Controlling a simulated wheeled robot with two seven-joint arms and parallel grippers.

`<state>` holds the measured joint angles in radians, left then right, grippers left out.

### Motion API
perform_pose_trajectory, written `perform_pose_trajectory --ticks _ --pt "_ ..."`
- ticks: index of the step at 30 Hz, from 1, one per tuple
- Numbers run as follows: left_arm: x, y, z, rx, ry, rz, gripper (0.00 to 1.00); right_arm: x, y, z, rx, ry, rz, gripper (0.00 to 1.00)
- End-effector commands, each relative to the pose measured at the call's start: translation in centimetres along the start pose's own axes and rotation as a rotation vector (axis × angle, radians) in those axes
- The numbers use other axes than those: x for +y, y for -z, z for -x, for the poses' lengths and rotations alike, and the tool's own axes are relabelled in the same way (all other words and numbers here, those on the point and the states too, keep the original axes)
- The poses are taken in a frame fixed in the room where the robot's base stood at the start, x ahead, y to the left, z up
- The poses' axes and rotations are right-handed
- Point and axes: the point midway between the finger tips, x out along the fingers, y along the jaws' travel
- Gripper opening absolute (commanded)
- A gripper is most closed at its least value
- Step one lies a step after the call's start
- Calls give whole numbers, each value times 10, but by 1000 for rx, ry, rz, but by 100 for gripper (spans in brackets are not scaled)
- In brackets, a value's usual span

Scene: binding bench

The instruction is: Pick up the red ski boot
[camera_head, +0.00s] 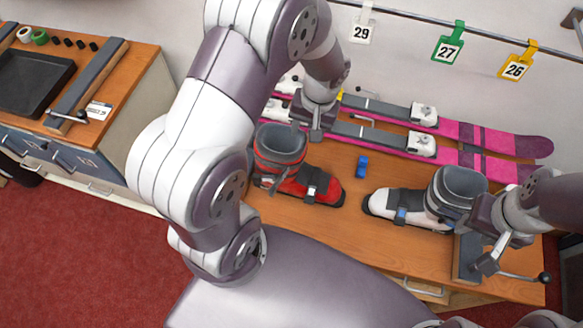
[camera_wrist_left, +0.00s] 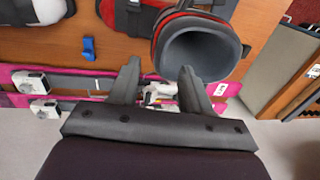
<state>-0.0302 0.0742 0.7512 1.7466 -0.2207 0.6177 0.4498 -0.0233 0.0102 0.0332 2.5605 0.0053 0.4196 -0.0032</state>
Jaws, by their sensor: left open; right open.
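The red ski boot (camera_head: 322,186) stands upright on the wooden bench, its open grey cuff at the left and its toe pointing right. My left gripper (camera_head: 308,128) is open just behind and to the right of the cuff. In the left wrist view, the cuff opening of the red ski boot (camera_wrist_left: 200,52) lies just beyond the right finger of my left gripper (camera_wrist_left: 160,78), with nothing between the fingers. My right gripper (camera_head: 479,240) is open beside the cuff of a white ski boot (camera_head: 405,203); its contact with that boot is unclear.
Pink skis (camera_head: 500,145) lie along the back of the bench (camera_head: 300,228). A small blue block (camera_head: 362,166) lies between the boots. Number tags hang on a rail (camera_head: 480,35) behind. A side cabinet (camera_head: 135,80) with a black tray (camera_head: 32,80) is at the left.

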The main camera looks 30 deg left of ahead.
Motion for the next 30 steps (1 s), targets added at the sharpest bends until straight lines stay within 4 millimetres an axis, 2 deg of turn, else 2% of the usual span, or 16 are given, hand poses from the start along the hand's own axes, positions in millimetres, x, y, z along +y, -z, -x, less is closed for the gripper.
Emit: perform_pose_trajectory --ticks 3,8,12,15,18,23,24,28,30 --pt "-1 -1 -22 -4 1 -1 48 0 1 9 0 0 0 43" --pt "-1 -2 -42 -2 0 -2 48 0 2 14 0 0 0 43" --pt "-3 -7 -64 -4 0 -3 48 0 4 31 0 0 0 43" --pt "-2 -6 -84 -2 -2 -2 48 0 4 31 0 0 0 43" --pt "-2 -6 -92 0 -2 -1 48 0 4 32 0 0 0 43" --pt "-2 -6 -93 1 -3 -2 48 0 4 31 0 0 0 43" --pt "-2 -6 -93 1 -3 -2 41 0 4 31 0 0 0 43" --pt "-2 -6 -92 1 -3 -2 0 0 4 31 0 0 0 43" --pt "-2 -6 -92 1 -3 -2 0 0 4 31 0 0 0 43"
